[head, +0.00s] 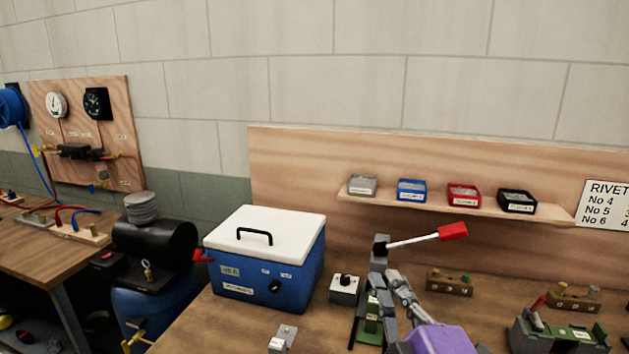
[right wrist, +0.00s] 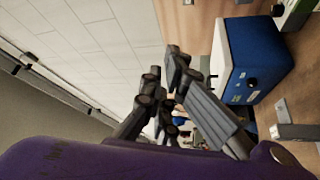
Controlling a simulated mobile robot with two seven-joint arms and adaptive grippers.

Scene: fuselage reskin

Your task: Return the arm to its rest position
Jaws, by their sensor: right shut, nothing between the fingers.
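My right gripper (head: 394,280) is at the front of the bench in the head view, with its purple wrist below. It is shut, with nothing held between its fingers. In the right wrist view the dark fingers (right wrist: 178,75) stand close together, with the blue box beyond them to the right. A lever tool with a red handle (head: 452,231) and a green base (head: 372,325) stands right by the gripper. The gripper overlaps part of it, and I cannot tell if they touch. My left gripper is not in view.
A blue box with a white lid (head: 265,250) stands left of the gripper. A small box with a black knob (head: 344,289) sits between them. A wooden block (head: 449,283) and a green machine (head: 560,335) are at right. A shelf (head: 440,202) holds several small bins.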

